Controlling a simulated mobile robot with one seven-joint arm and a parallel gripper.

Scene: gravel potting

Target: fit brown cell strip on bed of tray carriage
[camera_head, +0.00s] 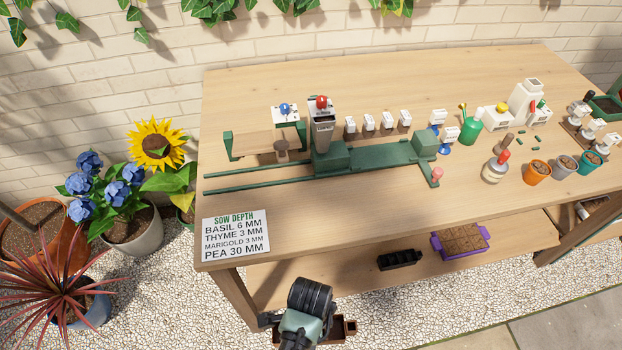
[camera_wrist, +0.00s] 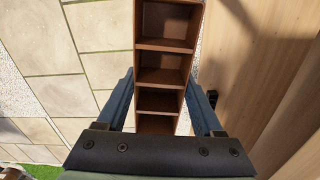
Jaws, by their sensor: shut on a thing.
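The brown cell strip (camera_wrist: 165,48) is held in my gripper (camera_wrist: 160,92), between two blue-grey fingers, one on each long side. Its open cells face the wrist camera and look empty. In the head view a small part of the strip (camera_head: 350,327) shows beside my wrist, low in front of the bench; my arm hides the rest. A green machine stands on the bench. Its long flat green bed (camera_head: 380,154), which I take for the tray carriage, lies right of the hopper tower (camera_head: 322,128) and looks bare. The strip is well apart from it.
Green rails (camera_head: 250,181) run left along the bench. A sow depth card (camera_head: 236,233) lies at the front left corner. Pots (camera_head: 537,173) and a stamp-like tool (camera_head: 494,168) stand at right. A black strip (camera_head: 399,260) and purple tray (camera_head: 437,246) sit on the lower shelf.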

